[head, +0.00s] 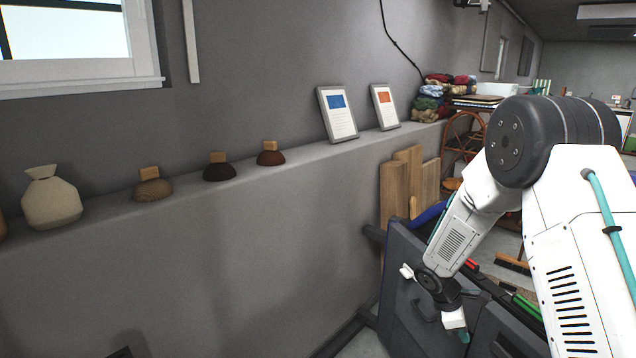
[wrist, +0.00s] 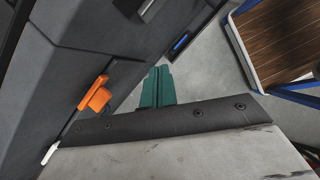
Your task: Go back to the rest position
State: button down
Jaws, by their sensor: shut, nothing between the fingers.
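My arm reaches down from the right side of the head view. My gripper (head: 464,336) is at its lower end, with a white body and teal fingertips, close to the dark grey car door (head: 400,285). In the wrist view the two teal fingers of my gripper (wrist: 157,72) lie side by side, shut, with nothing between them. The car door's dark panel (wrist: 105,35) fills the left of that view. An orange handle-like part (wrist: 94,94) is on it, left of the fingers and apart from them.
A wall ledge (head: 290,170) holds a beige vase (head: 51,200), several small dark round objects, two framed cards (head: 338,113) and folded cloths (head: 440,95). Wooden boards (head: 394,195) lean below it. Grey floor (wrist: 207,68) and a brown-topped, blue-edged surface (wrist: 280,40) show beyond the fingers.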

jog(key=s+a+r+m+t+y, duration=0.1)
jog(key=s+a+r+m, duration=0.2)
jog(key=s+r, duration=0.7)
jog(key=s+a+r+m+t+y, duration=0.1)
jog(key=s+a+r+m, duration=0.3)
jog(key=s+r, duration=0.7)
jog(key=s+a+r+m+y, duration=0.3)
jog(key=s+r+m, duration=0.4)
jog(key=s+r, duration=0.4)
jog(key=shift+s+a+t, duration=0.4)
jog(key=shift+s, duration=0.4)
